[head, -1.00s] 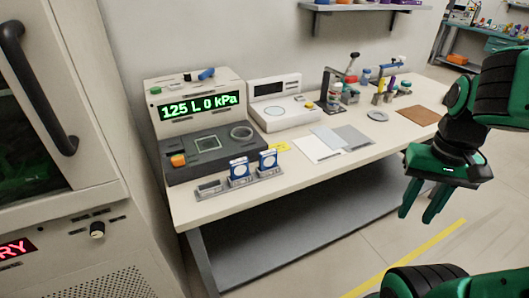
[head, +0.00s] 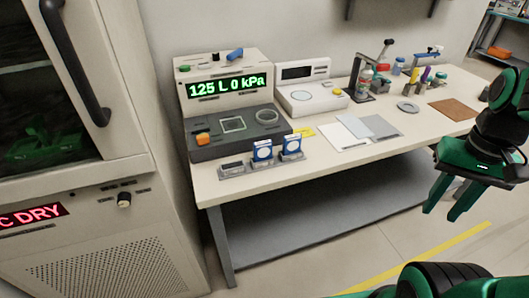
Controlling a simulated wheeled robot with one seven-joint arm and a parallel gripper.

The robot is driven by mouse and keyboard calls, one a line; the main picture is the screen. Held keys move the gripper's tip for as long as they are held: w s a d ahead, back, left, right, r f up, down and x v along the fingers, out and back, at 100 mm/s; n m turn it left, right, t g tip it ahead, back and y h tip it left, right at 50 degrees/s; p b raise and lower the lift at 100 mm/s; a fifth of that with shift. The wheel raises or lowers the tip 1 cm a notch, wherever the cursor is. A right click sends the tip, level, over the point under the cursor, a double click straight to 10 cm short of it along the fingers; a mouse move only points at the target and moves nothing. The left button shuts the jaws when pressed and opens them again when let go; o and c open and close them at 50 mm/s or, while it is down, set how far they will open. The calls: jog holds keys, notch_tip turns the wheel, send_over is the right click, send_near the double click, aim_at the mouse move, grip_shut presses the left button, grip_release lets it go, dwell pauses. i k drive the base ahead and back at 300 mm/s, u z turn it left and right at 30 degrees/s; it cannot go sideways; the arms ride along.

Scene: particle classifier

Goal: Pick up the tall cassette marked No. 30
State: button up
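Two upright blue-and-white cassettes, a left one (head: 262,150) and a right one (head: 292,146), stand side by side in a low grey rack (head: 232,170) at the front left of the bench. The rack's leftmost slot looks empty. Any numbers on the cassettes are too small to read, so I cannot tell which is No. 30. My green gripper (head: 442,212) is at the right of the view, in front of the bench and well to the right of the rack. Its two fingers point down, apart, with nothing between them.
Behind the rack is a grey instrument (head: 210,150) with a display reading 125 L 0 kPa. A balance (head: 310,99), flat sheets (head: 345,134) and small tools are farther right on the bench (head: 330,165). A tall cabinet (head: 150,215) stands close on the left.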

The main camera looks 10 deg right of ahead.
aim_at(262, 150)
jog(key=z, duration=1.8)
jog(key=k, duration=1.7)
jog(key=u, duration=0.6)
jog(key=i, duration=1)
